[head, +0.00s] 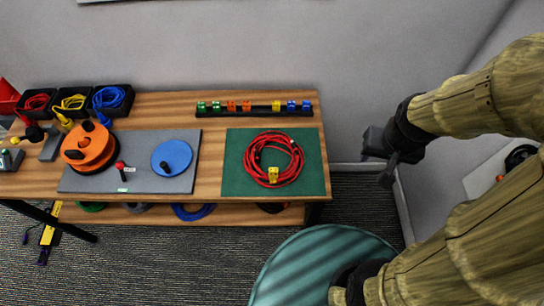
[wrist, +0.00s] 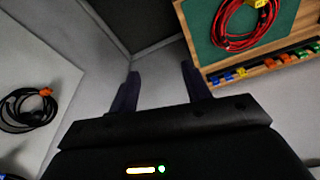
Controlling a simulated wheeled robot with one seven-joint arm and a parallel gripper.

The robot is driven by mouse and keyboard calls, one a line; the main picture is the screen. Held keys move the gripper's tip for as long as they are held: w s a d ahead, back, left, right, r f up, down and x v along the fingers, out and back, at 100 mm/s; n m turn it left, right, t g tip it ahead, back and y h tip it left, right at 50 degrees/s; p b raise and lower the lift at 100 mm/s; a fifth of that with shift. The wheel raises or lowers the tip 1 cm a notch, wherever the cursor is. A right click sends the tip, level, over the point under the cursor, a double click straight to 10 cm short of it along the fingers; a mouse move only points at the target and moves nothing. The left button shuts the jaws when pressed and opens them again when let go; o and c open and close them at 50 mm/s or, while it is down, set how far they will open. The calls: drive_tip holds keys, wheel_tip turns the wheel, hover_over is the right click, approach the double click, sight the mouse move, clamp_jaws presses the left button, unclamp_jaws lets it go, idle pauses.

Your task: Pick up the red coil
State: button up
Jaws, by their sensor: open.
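The red coil (head: 273,160) lies flat on a green mat (head: 234,178) at the right end of the wooden bench, with a yellow connector at its front edge. In the wrist view the red coil (wrist: 246,42) is at the top right, partly cut off by the frame edge. My gripper (head: 385,180) is to the right of the bench, apart from the coil. In the wrist view my gripper (wrist: 160,82) has its two fingers spread with nothing between them.
A rack of coloured connectors (head: 254,109) runs behind the mat. An orange reel (head: 88,148) and a blue disc (head: 172,157) are on a grey mat to the left. Cable bins (head: 112,100) stand at back left. A black coil (wrist: 28,108) lies on a white surface.

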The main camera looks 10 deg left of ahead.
drive_tip(key=w+a+f+m+g, duration=0.25)
drive_tip(key=w+a+f, duration=0.2)
drive_tip(key=a, duration=0.55)
drive_tip(key=m, duration=0.4)
hover_over(290, 169)
wheel_tip(290, 169, down, 5)
drive_tip(key=shift+s+d+r+p, duration=0.15)
drive_tip(key=shift+d+r+p, duration=0.1)
drive_tip(key=shift+p, duration=0.1)
wheel_tip(290, 169, down, 11)
drive_tip(key=shift+f, duration=0.65)
drive_tip(key=shift+a+f+p, duration=0.15)
drive_tip(key=shift+f+p, duration=0.15)
drive_tip(key=shift+f, duration=1)
drive_tip(key=shift+a+f+p, duration=0.15)
drive_tip(key=shift+f+p, duration=0.1)
drive_tip(key=shift+f, duration=1.05)
